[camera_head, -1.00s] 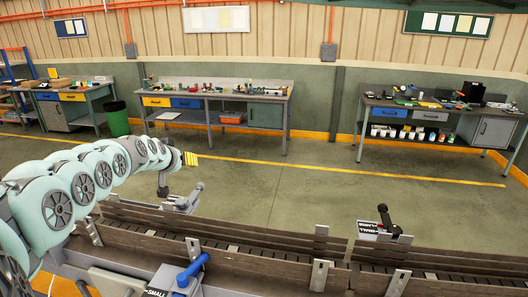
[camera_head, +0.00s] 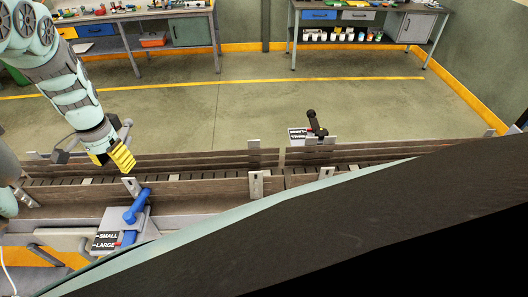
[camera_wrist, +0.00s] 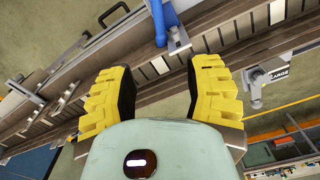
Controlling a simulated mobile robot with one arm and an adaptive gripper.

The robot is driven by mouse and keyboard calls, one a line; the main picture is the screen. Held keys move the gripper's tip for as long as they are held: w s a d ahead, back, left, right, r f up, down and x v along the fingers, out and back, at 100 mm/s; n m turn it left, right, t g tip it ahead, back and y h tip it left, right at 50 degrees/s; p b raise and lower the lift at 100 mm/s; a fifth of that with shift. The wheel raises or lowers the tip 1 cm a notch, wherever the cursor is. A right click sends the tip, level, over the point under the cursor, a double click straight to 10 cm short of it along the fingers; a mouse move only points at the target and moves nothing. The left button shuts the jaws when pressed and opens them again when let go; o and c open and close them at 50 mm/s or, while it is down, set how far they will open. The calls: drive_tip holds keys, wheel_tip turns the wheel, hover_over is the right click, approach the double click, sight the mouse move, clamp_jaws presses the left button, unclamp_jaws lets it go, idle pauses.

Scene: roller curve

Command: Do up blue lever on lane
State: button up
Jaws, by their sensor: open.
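The blue lever (camera_head: 136,206) stands on a grey plate on the near side of the conveyor lane (camera_head: 190,185), beside a label reading SMALL and LARGE (camera_head: 105,240). In the wrist view the blue lever (camera_wrist: 158,20) shows at the top, beyond the fingertips and partly cut off by the frame edge. My gripper (camera_head: 120,157) has yellow fingers and hangs above the lane, behind and a little left of the lever. In the wrist view my gripper (camera_wrist: 162,85) is open and empty, with the lane between its fingers.
A black lever (camera_head: 316,125) with its own label stands at the far side of the lane. A dark surface covers the lower right.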

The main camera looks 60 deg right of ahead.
sight(138, 199)
wheel_tip(138, 199, down, 11)
drive_tip(key=b, duration=0.5)
drive_tip(key=shift+s, duration=0.1)
drive_tip(key=shift+d+f+p, duration=0.15)
drive_tip(key=shift+f+p, duration=0.2)
drive_tip(key=shift+f, duration=1.15)
drive_tip(key=shift+f+p, duration=0.35)
drive_tip(key=shift+f, duration=0.5)
drive_tip(key=shift+o, duration=0.4)
drive_tip(key=shift+a, duration=0.2)
clamp_jaws()
